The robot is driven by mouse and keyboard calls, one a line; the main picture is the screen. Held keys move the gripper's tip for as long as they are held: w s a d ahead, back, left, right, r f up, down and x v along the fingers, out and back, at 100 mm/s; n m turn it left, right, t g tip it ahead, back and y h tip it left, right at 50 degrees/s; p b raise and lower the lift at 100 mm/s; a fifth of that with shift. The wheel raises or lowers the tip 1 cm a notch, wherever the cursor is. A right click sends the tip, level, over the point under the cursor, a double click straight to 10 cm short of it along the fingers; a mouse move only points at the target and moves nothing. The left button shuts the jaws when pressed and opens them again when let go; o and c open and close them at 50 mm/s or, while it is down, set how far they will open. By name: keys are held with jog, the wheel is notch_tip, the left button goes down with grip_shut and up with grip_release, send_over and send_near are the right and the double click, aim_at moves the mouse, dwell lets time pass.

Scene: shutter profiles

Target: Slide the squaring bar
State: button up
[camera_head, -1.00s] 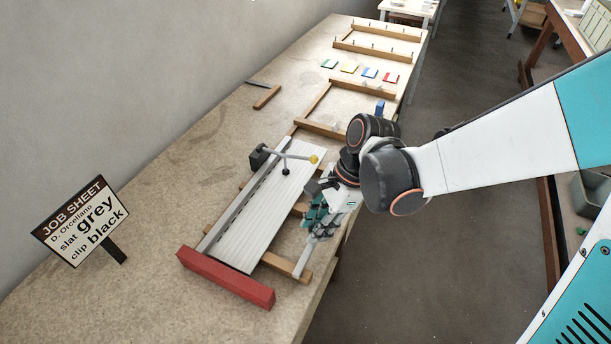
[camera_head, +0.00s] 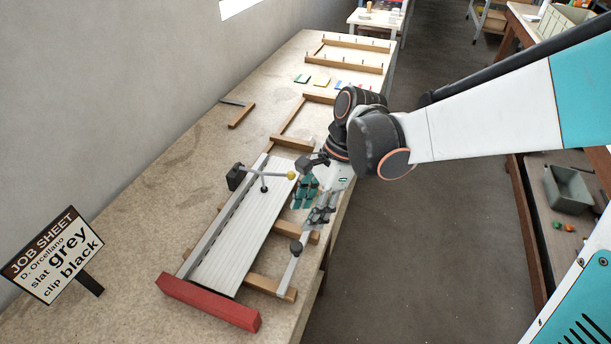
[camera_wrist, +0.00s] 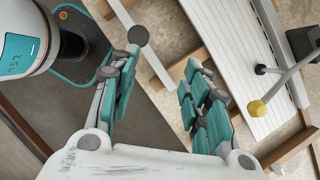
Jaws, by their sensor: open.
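A narrow light grey bar (camera_head: 288,272) with a dark knob (camera_head: 296,247) lies along the right side of the slat panel, across the wooden crosspieces; I take it for the squaring bar. Its far end is hidden by my gripper. My gripper (camera_head: 319,212) is open, above the table's right edge near the bar's far part. In the wrist view the bar (camera_wrist: 155,67) shows between the two spread fingers of my gripper (camera_wrist: 163,62), and a dark disc shows by the left fingertip. Whether a finger touches the bar I cannot tell. The white slat panel (camera_head: 241,237) lies left of the bar.
A red bar (camera_head: 208,302) crosses the panel's near end. A grey rail (camera_head: 218,224) runs along its left. A clamp lever with a yellow ball (camera_head: 290,176) stands over the panel's far end. The job sheet (camera_head: 54,256) stands at the left. Left tabletop is mostly clear.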

jog(key=s+d+r, duration=0.1)
jog(key=s+r, duration=0.2)
jog(key=r, duration=0.2)
jog(key=shift+d+r, duration=0.35)
jog(key=shift+d, duration=0.05)
jog(key=s+d+r+n+t+h, duration=0.2)
jog(key=s+d+n+t, duration=0.1)
jog(key=d+n, duration=0.4)
jog(key=s+d+r+n+t+h, duration=0.2)
jog(key=d+n+t, duration=0.3)
jog(key=d, duration=0.3)
jog(key=shift+s+n+t, duration=0.4)
jog(key=shift+s+n, duration=0.2)
jog(key=shift+n, duration=0.3)
jog(key=shift+d, duration=0.1)
dwell(0.9)
